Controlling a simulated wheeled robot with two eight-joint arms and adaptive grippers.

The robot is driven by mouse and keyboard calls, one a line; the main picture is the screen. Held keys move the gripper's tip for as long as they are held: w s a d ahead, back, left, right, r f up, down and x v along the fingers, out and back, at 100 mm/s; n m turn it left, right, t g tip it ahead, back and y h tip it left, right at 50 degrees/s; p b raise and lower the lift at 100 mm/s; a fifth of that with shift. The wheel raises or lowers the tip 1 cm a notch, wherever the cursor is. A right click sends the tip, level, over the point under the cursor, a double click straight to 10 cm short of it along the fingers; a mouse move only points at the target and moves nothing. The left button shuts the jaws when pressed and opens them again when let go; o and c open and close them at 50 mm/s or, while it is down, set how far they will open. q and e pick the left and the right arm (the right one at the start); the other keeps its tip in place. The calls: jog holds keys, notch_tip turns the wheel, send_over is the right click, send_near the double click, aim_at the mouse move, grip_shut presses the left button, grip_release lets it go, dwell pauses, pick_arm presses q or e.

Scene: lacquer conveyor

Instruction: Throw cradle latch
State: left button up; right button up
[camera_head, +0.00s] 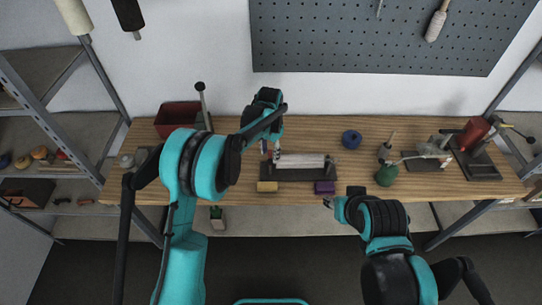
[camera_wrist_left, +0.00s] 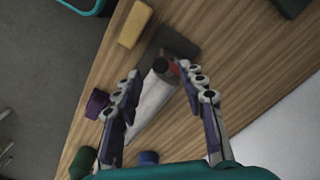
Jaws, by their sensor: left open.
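The cradle is a dark base (camera_head: 290,174) on the wooden bench, with a pale cylinder (camera_head: 302,160) lying along it. A small reddish part (camera_wrist_left: 174,69), possibly the latch, shows beside that end, partly hidden by a finger. My left gripper (camera_head: 270,148) is open over the cradle's left end; its fingers (camera_wrist_left: 160,72) stand either side of that end. Contact cannot be told. My right gripper (camera_head: 328,203) is near the bench's front edge, its jaws unclear.
A yellow block (camera_head: 267,186) and a purple block (camera_head: 324,187) sit at the cradle's front. A blue roll (camera_head: 351,139) and a green round thing (camera_head: 387,176) stand to the right. A dark red bin (camera_head: 177,115) is back left. Bench right of the blue roll is partly clear.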

aim_at(270, 160)
pick_arm(q)
notch_tip(270, 160, down, 3)
jog(key=shift+w+r, duration=0.15)
jog(key=shift+r, duration=0.05)
jog(key=shift+f, duration=0.35)
grip_shut()
